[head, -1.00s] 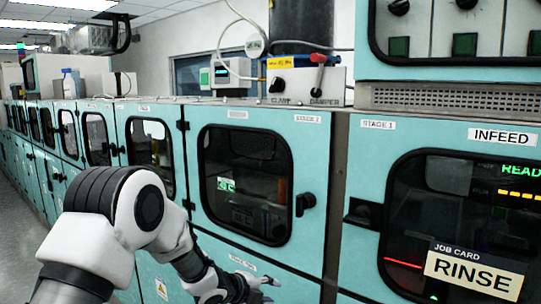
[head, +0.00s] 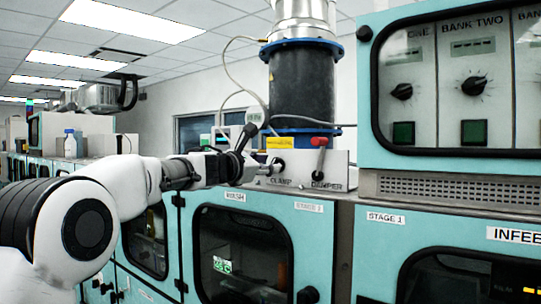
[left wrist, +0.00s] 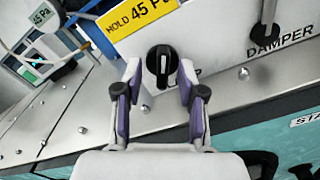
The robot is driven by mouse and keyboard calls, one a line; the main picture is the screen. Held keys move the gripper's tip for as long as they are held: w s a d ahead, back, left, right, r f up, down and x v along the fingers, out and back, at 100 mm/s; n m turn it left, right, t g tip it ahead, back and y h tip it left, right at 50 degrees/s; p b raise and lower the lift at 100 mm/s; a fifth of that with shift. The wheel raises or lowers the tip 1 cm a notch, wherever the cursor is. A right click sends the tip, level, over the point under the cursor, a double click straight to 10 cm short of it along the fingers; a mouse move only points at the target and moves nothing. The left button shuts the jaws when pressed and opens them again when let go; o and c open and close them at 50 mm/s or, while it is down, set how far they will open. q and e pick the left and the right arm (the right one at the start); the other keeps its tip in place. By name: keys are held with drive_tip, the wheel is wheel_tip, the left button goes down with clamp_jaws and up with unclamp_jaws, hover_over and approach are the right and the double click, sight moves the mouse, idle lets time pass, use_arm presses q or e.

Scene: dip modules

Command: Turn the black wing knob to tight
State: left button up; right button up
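The black wing knob (left wrist: 162,60) is on a pale panel, above a partly hidden label that reads CLAMP in the head view. Its wing stands about upright in the left wrist view. The knob also shows in the head view (head: 278,166). My left gripper (left wrist: 160,76) is open, with one purple-padded finger on each side of the knob in the picture. A small gap shows between each finger and the knob. In the head view the left gripper (head: 251,156) reaches the panel from the left. My right gripper is in neither view.
A red-tipped damper lever (head: 319,158) stands right of the knob. A yellow HOLD 45 Pa label (left wrist: 140,14) is above it. A gauge tag (head: 254,117) and a thick black duct (head: 302,88) are close behind. Teal cabinets (head: 325,240) lie below.

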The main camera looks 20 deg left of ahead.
use_arm(q)
drive_tip(key=shift+w+d+r, duration=0.1)
drive_tip(key=shift+w+r, duration=0.05)
drive_tip(key=shift+w, duration=0.2)
drive_tip(key=shift+w+d+f, duration=0.4)
drive_tip(key=shift+w+f, duration=0.15)
drive_tip(key=shift+w, duration=0.25)
drive_tip(key=c, duration=0.5)
drive_tip(key=shift+s+a, duration=0.1)
clamp_jaws()
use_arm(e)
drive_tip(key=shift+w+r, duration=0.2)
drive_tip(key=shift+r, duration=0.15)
